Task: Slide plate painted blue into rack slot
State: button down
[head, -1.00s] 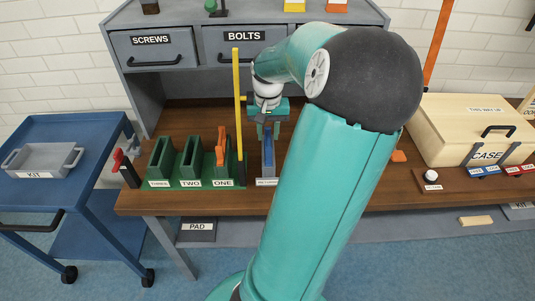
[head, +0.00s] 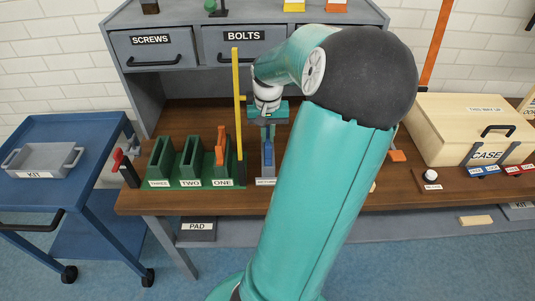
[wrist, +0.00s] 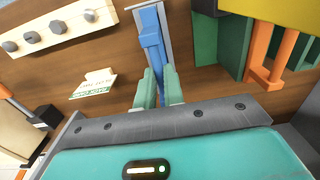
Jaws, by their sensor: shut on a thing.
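The blue plate (head: 268,152) stands upright in a narrow grey holder (head: 268,172) on the wooden bench, just right of the rack. My gripper (head: 268,132) is above it, pointing down, with its fingers shut on the plate's upper part. In the wrist view my green fingers (wrist: 159,88) sit on either side of the blue plate (wrist: 151,40). The green rack (head: 194,183) has slots labelled THREE, TWO and ONE. An orange plate (head: 220,148) stands in slot ONE; slots TWO and THREE look empty. The bottom of the blue plate is hidden in the holder.
A tall yellow post (head: 237,100) stands between the rack and the holder. A red-handled device (head: 122,162) is left of the rack. A wooden case (head: 475,130) and a button (head: 431,175) are at right. Drawers (head: 150,50) rise behind.

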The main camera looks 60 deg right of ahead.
jog(key=shift+r, duration=0.6)
dwell(0.3)
notch_tip(320, 180, up, 10)
jog(key=shift+f, duration=0.2)
dwell(1.6)
dwell(0.4)
